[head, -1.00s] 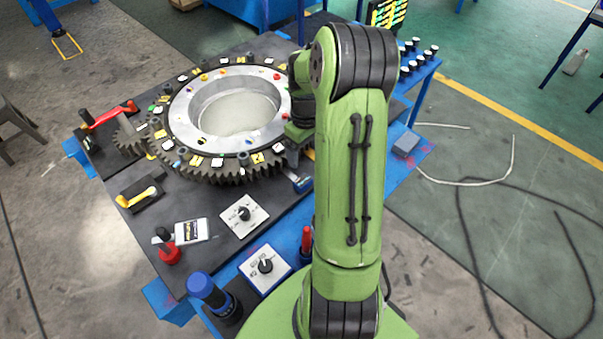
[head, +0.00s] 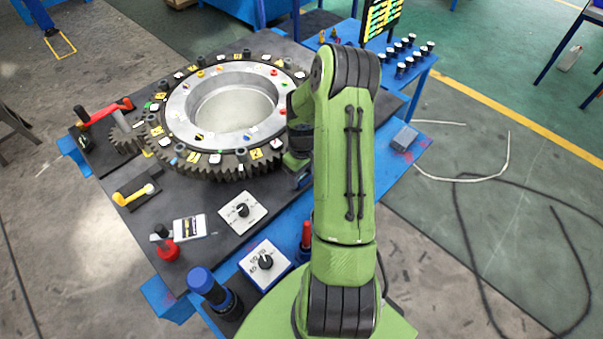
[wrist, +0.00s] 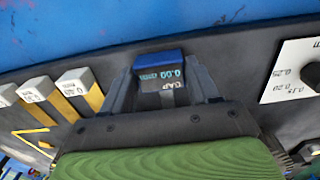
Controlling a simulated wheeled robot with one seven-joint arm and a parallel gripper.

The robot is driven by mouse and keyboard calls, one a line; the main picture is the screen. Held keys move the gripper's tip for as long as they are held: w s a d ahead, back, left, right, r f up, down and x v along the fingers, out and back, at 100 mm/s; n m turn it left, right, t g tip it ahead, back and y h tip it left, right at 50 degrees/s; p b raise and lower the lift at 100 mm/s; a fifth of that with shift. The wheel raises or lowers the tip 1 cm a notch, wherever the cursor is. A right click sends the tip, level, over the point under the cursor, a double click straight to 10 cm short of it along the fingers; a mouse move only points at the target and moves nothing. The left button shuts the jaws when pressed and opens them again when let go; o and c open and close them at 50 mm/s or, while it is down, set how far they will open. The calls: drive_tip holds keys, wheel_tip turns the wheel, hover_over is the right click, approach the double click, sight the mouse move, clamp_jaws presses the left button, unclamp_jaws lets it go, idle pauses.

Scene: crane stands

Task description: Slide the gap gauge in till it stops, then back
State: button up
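The gap gauge (wrist: 160,72) shows in the wrist view as a small dark block with a blue end and printed lettering. It lies on the dark table top near the table's blue edge. My gripper (wrist: 163,80) reaches down around it, with one dark finger on each side. I cannot tell whether the fingers press on it or stand slightly apart. In the head view my gripper (head: 298,176) is low at the near right side of the big toothed ring (head: 178,125), and my arm hides the gauge there.
Grey blocks with yellow sides (wrist: 75,82) stand left of my gripper in the wrist view. A white dial plate (wrist: 290,75) is at the right. In the head view, dial plates (head: 232,222), a red knob (head: 165,250) and a blue-topped post (head: 201,281) stand near the front.

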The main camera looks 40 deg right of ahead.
drive_tip(key=c, duration=0.6)
drive_tip(key=w, duration=0.4)
drive_tip(key=shift+w+a+b, duration=0.1)
drive_tip(key=shift+w+b, duration=0.25)
drive_tip(key=shift+w+r, duration=0.15)
drive_tip(key=shift+w, duration=0.1)
drive_tip(key=o, duration=1.1)
drive_tip(key=shift+w, duration=0.1)
drive_tip(key=shift+c, duration=0.2)
wheel_tip(320, 180, up, 16)
drive_tip(key=shift+f+p, duration=0.2)
drive_tip(key=shift+p, duration=0.25)
